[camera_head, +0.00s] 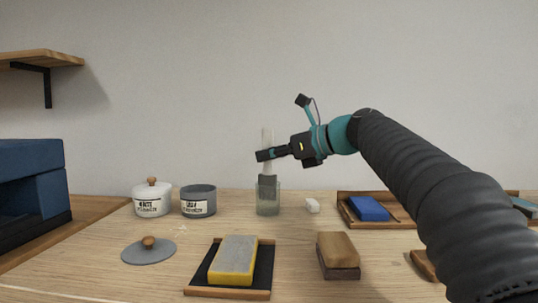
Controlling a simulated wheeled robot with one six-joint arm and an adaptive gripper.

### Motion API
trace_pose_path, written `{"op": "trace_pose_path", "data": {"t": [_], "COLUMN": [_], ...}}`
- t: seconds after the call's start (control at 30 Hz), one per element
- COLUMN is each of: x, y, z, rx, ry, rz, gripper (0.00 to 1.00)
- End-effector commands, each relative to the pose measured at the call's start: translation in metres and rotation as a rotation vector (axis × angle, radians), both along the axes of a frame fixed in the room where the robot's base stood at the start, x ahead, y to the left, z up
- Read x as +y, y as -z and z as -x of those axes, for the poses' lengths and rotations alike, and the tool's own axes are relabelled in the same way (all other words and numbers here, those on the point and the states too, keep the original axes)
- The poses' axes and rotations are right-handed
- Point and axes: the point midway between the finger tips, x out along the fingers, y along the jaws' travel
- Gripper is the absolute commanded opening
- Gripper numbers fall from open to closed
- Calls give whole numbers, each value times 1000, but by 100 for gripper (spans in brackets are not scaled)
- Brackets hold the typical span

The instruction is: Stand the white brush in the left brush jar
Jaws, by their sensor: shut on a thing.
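My gripper (265,155) is shut on the white brush (267,137), which it holds upright. The pale handle rises above the jaws. A pale part and a dark lower end show below them. A clear glass jar (267,207) stands on the table directly below. The brush's dark lower end overlaps the jar's mouth in the picture; whether it is inside the jar or just in front or behind, I cannot tell for sure. No second glass jar shows; my arm hides part of the right side.
A white lidded pot (152,202) and an open grey pot (198,204) stand left of the jar. A grey lid (148,254), a yellow-edged block (233,262) on a tray and a brown block (338,257) lie in front.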

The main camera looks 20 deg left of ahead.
Motion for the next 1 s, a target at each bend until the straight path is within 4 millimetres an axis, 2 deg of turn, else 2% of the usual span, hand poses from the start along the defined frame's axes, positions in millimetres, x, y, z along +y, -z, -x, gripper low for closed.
{"op": "trace_pose_path", "data": {"t": [0.07,0.1,0.17,0.2,0.47,0.63,1.0], "x": [0,0,0,0,0,-10,-75], "y": [0,0,0,0,0,-3,-22], "z": [0,0,0,0,0,2,16], "rx": [0,0,0,0,0,0,-1], "ry": [0,0,0,0,0,1,4], "rz": [0,0,0,0,0,0,-1], "gripper": [0,23,38,42,42,42,42]}}
